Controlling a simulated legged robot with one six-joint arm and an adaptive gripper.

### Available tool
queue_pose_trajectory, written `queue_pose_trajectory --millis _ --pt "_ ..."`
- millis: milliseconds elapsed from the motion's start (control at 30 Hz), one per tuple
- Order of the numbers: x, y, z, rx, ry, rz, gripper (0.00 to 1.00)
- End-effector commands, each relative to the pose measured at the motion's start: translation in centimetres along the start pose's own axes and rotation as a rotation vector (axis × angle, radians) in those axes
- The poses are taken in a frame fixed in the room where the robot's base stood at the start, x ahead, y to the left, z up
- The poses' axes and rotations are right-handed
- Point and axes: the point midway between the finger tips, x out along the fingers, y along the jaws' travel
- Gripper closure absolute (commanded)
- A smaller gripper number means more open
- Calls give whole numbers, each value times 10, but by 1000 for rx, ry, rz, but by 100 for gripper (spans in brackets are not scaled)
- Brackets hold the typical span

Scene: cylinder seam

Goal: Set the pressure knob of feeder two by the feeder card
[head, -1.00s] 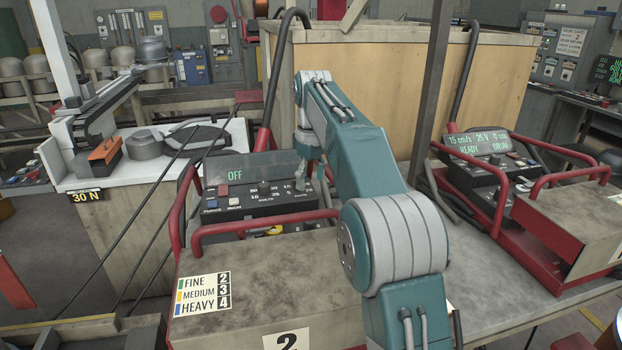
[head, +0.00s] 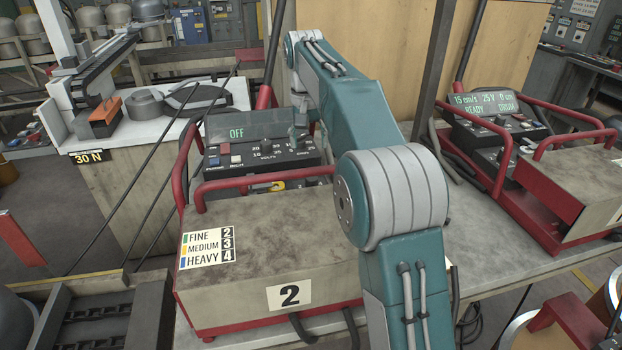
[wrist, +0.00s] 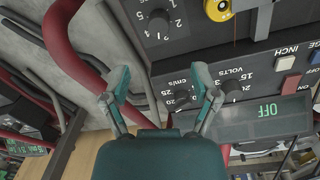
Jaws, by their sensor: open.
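Feeder two (head: 270,235) is a red-framed unit with a worn beige cover and a "2" label (head: 289,295). Its feeder card (head: 208,247) reads FINE 2, MEDIUM 3, HEAVY 4, with green, yellow and blue marks. Its display (head: 237,133) reads OFF. In the wrist view, a black knob (wrist: 158,20) with a scale around it, 2 and 5 readable, sits beyond the fingertips; its pointer is unclear. The cm/s knob (wrist: 182,98) and volts knob (wrist: 228,85) are nearer. My gripper (wrist: 160,82) is open and empty over the panel. The arm partly hides the panel in the head view.
Red tube handles (wrist: 75,50) run beside the panel. Another feeder (head: 500,115), reading READY, stands at right. A dark post (head: 432,75) rises behind my arm.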

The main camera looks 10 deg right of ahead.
Motion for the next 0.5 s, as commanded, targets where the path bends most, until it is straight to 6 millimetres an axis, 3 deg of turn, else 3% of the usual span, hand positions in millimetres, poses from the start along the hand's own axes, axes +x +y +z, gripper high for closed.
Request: queue_pose_trajectory --millis 500 --pt "85 0 0 -3 -2 0 22"
